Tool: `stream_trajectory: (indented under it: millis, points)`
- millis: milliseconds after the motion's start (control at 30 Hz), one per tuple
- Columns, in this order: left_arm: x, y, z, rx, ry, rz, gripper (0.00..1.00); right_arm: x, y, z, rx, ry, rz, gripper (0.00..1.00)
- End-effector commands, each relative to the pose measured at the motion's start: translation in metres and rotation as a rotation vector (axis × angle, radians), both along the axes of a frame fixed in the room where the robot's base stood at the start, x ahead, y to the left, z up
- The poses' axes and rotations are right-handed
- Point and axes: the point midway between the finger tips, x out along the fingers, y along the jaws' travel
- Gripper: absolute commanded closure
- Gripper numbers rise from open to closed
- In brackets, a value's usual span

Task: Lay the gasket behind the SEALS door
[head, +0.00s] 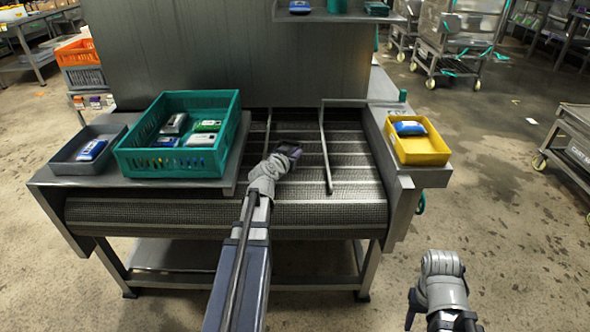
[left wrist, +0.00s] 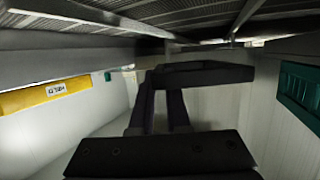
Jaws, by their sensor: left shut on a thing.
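My left gripper (head: 288,153) reaches over the metal mesh belt and is small in the head view. In the left wrist view its two dark fingers are shut on a dark piece with a flat rectangular outline (left wrist: 205,75), likely the gasket. The piece is held clear of the belt, as far as I can tell. No door marked SEALS can be made out in either view. My right gripper (head: 440,318) is low at the right, partly cut off by the frame edge, and its jaws are unclear.
A teal crate (head: 228,135) with several packs stands left of the belt, beside a grey tray (head: 62,166) with a blue pack. A yellow tray (head: 433,157) with a blue pack stands right. A grey metal panel (head: 180,55) rises behind the belt. Thin guide rails run along it.

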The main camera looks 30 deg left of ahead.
Motion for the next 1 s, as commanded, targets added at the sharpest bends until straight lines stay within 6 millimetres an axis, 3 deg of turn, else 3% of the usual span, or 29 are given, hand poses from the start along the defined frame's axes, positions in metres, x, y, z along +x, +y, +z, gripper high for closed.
stream_trajectory:
  millis: [367,667,1000]
  points:
    - [0.0,0.0,-0.057,0.0,0.0,-0.001,1.0,0.0,0.0,-0.057,-0.001,0.0,0.0,0.5]
    - [0.0,0.0,-0.063,0.0,0.001,-0.001,1.0,0.0,-0.001,-0.063,-0.004,-0.001,0.001,0.5]
    - [0.0,0.0,-0.099,0.0,0.001,-0.001,1.0,0.001,-0.002,-0.099,-0.008,-0.004,0.004,0.5]
